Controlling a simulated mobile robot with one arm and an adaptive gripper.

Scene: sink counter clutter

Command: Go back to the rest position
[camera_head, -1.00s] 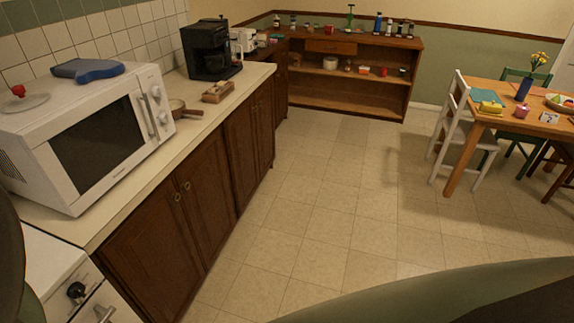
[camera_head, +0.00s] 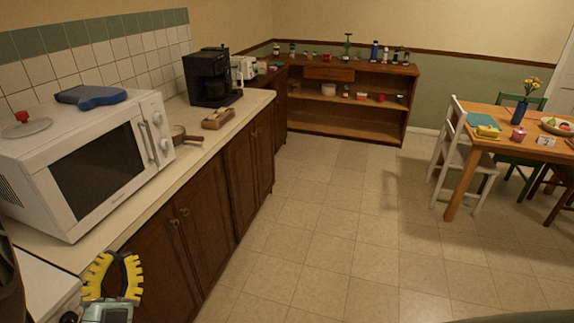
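My gripper (camera_head: 116,262) shows at the lower left, with yellow finger pads on a grey body. Its two fingers stand apart and nothing shows held between them. It is in front of the counter's lower cabinets in the picture, near the white stove corner and below the microwave. A dark part at the left edge and a greenish part at the bottom right corner partly show; I take these to be mine.
A white microwave (camera_head: 95,165) with a blue item (camera_head: 90,96) on top stands on the counter (camera_head: 205,152). A coffee maker (camera_head: 212,78) stands farther back. A wooden shelf (camera_head: 345,72) is at the back, a table (camera_head: 490,118) at right. The floor (camera_head: 330,230) between is clear.

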